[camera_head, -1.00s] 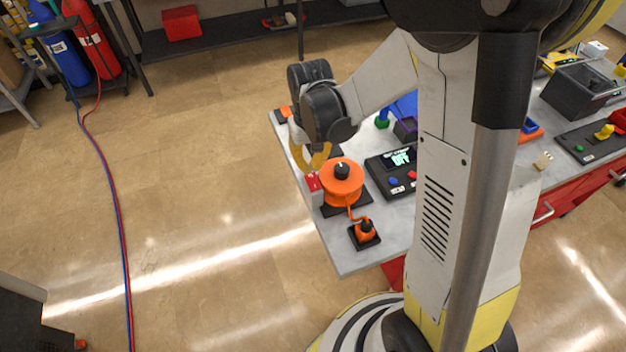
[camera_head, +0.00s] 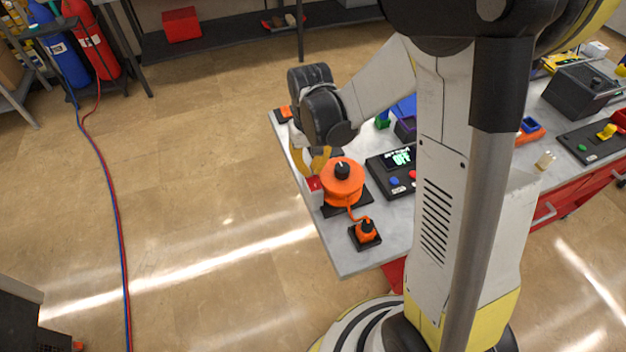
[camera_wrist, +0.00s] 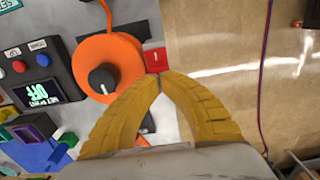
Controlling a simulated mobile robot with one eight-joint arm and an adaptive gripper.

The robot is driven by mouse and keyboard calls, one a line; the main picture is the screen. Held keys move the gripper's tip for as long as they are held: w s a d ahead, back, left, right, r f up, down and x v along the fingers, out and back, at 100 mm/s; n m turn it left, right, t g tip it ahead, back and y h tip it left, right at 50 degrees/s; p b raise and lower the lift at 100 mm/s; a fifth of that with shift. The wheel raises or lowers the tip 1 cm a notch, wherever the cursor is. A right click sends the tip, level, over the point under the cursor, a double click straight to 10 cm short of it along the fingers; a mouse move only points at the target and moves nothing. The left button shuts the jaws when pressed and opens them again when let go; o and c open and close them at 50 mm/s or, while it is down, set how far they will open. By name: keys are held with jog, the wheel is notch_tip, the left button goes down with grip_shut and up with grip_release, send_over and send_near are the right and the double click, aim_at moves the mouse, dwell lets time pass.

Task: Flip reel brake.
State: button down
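The orange reel (camera_head: 342,184) with a black centre knob sits on a dark base near the table's left edge. It also shows in the wrist view (camera_wrist: 106,67). A red piece (camera_head: 314,183) on a pale block, apparently the reel brake, stands just left of the reel; in the wrist view the red piece (camera_wrist: 154,60) carries a small white mark. My gripper (camera_wrist: 160,76) points at it with yellow fingers. The fingertips meet, with nothing visible between them, and lie at the red piece's near edge; I cannot tell whether they touch it.
A black control box (camera_head: 398,168) with a screen reading OFF stands right of the reel. An orange fitting on a black base (camera_head: 365,234) is in front, joined to the reel by an orange hose. Open floor (camera_head: 200,200) lies left of the table (camera_head: 350,262).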

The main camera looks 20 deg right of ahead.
aim_at(311, 177)
jog(key=shift+f+b, duration=0.8)
jog(key=shift+f, duration=0.1)
jog(key=shift+r, duration=0.1)
dwell(0.3)
jog(key=shift+r+p, duration=2.5)
jog(key=shift+r, duration=0.95)
jog(key=shift+s+r+b, duration=0.2)
jog(key=shift+r+b, duration=0.05)
jog(key=shift+b, duration=0.3)
jog(key=s+r+t+b, duration=0.2)
jog(key=s+t+b, duration=0.5)
jog(key=s+b, duration=0.4)
jog(key=shift+s, duration=0.7)
